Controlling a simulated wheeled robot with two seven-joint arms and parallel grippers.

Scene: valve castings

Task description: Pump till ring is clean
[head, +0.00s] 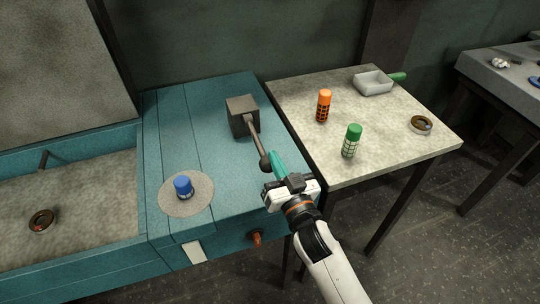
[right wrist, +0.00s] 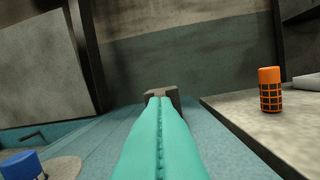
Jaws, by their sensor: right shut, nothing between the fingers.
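A brown ring (head: 41,220) lies on the floor of the sunken basin (head: 90,250) at the left, below and apart from a short dark spout (head: 43,160). A dark block with a lever (head: 252,131), which looks like the pump, stands on the teal bench top; the lever slopes toward me and ends in a round knob (head: 265,161). My right gripper (head: 274,157) has its teal fingers shut and empty, right beside the knob; I cannot tell whether they touch. In the right wrist view the closed fingers (right wrist: 160,110) point at the block (right wrist: 163,92). My left gripper is out of view.
A blue-capped item (head: 183,186) stands on a round grey disc (head: 200,204). A narrow gap separates bench and table.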

